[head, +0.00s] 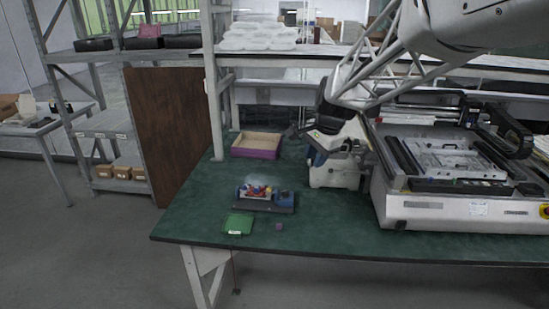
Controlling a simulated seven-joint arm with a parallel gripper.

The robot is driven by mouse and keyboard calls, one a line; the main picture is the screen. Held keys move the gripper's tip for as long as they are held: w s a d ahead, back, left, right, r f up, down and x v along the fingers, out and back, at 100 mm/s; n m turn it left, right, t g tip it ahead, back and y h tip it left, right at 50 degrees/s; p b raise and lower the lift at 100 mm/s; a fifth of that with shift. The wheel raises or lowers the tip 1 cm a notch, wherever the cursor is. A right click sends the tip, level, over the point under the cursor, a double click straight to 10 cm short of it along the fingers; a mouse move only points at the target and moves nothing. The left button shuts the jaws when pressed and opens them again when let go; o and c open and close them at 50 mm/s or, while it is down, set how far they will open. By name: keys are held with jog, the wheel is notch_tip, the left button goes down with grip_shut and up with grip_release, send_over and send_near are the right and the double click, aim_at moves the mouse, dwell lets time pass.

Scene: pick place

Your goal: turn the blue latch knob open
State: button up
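A small device (265,207) on a dark base sits on the green table, left of the picture's middle. It has a blue block (284,198) at its right end, more blue at its left end, and small red and other coloured parts between. The blue latch knob cannot be told apart from these blue parts at this size, nor can its turn position. My gripper (297,132) hangs from the arm coming in at upper right. It is above and behind the device, well apart from it. Its fingers are too small and dark to tell open from shut.
On the green table (330,217) lie a green block (239,223) and a small purple cube (279,226) in front of the device. An open purple-sided box (257,153) stands behind it. A white-and-blue unit (337,174) and a large white machine (440,211) fill the right.

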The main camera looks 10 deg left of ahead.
jog(key=w+a+f+m+y, duration=0.1)
jog(key=w+a+f+m, duration=0.1)
jog(key=w+a+f, duration=0.4)
jog(key=w+a+f+m, duration=0.2)
jog(key=w+a, duration=0.3)
jog(key=w, duration=0.3)
jog(key=m+g, duration=0.1)
jog(key=m, duration=0.4)
send_near(245, 186)
jog(key=f, duration=0.1)
jog(key=shift+w+f+y, duration=0.15)
jog(key=shift+w+y, duration=0.2)
jog(key=shift+y, duration=0.05)
jog(key=shift+f, duration=0.15)
jog(key=shift+x, duration=3.75)
jog(key=shift+s+a, duration=0.1)
jog(key=shift+c, duration=0.3)
grip_shut()
